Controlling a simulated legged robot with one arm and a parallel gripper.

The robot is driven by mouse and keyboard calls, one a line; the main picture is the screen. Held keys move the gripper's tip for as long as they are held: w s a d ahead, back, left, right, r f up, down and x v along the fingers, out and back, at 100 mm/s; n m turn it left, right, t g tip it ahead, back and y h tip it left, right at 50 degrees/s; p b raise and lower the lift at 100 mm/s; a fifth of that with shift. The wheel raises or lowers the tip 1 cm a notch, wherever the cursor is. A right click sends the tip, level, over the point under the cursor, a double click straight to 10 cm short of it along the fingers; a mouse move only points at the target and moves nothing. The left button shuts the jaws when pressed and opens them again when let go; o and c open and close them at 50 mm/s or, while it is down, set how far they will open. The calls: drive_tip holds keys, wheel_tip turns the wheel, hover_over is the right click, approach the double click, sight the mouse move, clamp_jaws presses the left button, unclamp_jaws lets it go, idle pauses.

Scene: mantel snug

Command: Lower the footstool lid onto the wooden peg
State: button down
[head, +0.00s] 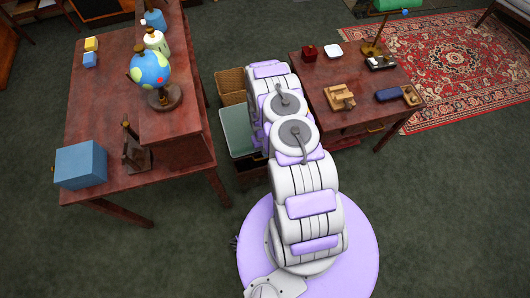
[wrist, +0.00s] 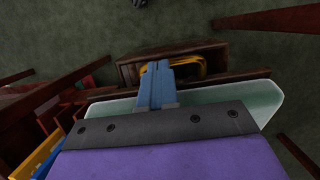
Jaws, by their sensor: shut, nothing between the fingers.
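The footstool lid (head: 237,131) has a pale green padded top and a brown wooden edge. It stands between the two desks, partly behind my arm in the head view. In the wrist view the lid (wrist: 262,99) lies across the picture under my gripper, and the wooden footstool box (wrist: 128,71) shows open beyond its edge, with something yellow inside. My gripper (wrist: 160,66) is shut and empty, its blue fingers crossing the lid's edge in that view; contact cannot be told. My arm hides the gripper in the head view. I cannot make out the wooden peg.
A desk with a globe (head: 150,68) and a blue box (head: 81,165) stands on the left. A smaller desk with a wooden puzzle (head: 340,97) and a lamp is on the right. A wicker box (head: 230,85) sits behind the lid. Carpet in front is clear.

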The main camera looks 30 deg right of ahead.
drive_tip(key=s+a+p+v, duration=0.1)
drive_tip(key=p+v, duration=0.1)
drive_tip(key=v, duration=1.1)
drive_tip(key=shift+d, duration=0.35)
drive_tip(key=shift+r, duration=0.1)
drive_tip(key=s+a+r, duration=0.1)
drive_tip(key=a+r, duration=0.2)
drive_tip(key=r, duration=0.7)
drive_tip(key=s+a+r+n, duration=0.1)
drive_tip(key=a+r, duration=0.1)
drive_tip(key=r, duration=0.8)
drive_tip(key=s+a+r, duration=0.1)
drive_tip(key=a+r, duration=0.2)
drive_tip(key=r, duration=0.7)
drive_tip(key=s+a+r, duration=0.2)
drive_tip(key=s+r, duration=0.3)
drive_tip(key=s, duration=0.3)
drive_tip(key=s+a+r+n, duration=0.1)
drive_tip(key=s+a+r, duration=0.2)
drive_tip(key=s+r, duration=0.3)
drive_tip(key=s+a+r+t, duration=0.1)
drive_tip(key=s+r, duration=0.5)
drive_tip(key=s, duration=0.6)
drive_tip(key=shift+a+r+n+h, duration=0.15)
drive_tip(key=shift+a+n+h, duration=0.25)
drive_tip(key=shift+a, duration=0.25)
